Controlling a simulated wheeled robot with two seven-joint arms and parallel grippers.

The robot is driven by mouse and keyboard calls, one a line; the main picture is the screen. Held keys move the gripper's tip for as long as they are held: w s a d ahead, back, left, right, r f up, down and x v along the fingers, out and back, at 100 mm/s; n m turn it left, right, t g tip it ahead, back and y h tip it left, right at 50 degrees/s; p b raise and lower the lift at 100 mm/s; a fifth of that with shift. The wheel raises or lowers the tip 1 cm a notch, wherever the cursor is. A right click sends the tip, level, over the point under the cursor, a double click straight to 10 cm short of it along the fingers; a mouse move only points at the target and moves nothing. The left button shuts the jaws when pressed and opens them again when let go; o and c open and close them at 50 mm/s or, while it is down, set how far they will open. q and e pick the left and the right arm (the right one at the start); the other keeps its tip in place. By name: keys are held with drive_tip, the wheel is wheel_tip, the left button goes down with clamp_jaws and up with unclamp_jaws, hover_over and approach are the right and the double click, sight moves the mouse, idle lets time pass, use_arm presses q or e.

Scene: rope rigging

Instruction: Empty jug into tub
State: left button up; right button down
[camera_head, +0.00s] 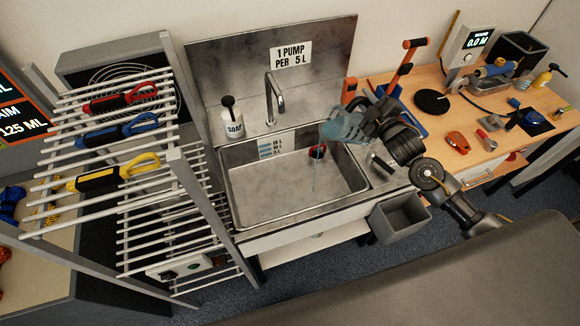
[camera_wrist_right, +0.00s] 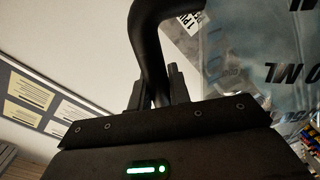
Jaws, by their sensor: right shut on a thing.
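The translucent bluish jug (camera_head: 342,126) is tilted over the steel tub (camera_head: 268,190), its mouth toward the left. A thin pale stream falls from it into the tub. The tub has a level label on its back wall; how much liquid is in it I cannot tell. My right gripper (camera_head: 374,122) is at the jug's right side. In the right wrist view its fingers (camera_wrist_right: 158,88) are shut on the black handle (camera_wrist_right: 150,45), with the clear jug wall (camera_wrist_right: 258,55) at the upper right. My left gripper is not in view.
A faucet (camera_head: 274,98) and a soap bottle (camera_head: 231,122) stand behind the tub. A rack (camera_head: 120,150) stands left. A grey bin (camera_head: 400,218) hangs in front. A cluttered wooden bench (camera_head: 455,150) is right.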

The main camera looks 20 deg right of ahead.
drive_tip(key=shift+a+r, duration=0.1)
drive_tip(key=shift+r, duration=0.15)
drive_tip(key=shift+a+r+n, duration=0.95)
drive_tip(key=shift+r+n, duration=0.15)
drive_tip(key=shift+s+a, duration=0.1)
idle(0.8)
drive_tip(key=shift+a+r+n, duration=0.95)
drive_tip(key=shift+a+n, duration=0.25)
idle(0.7)
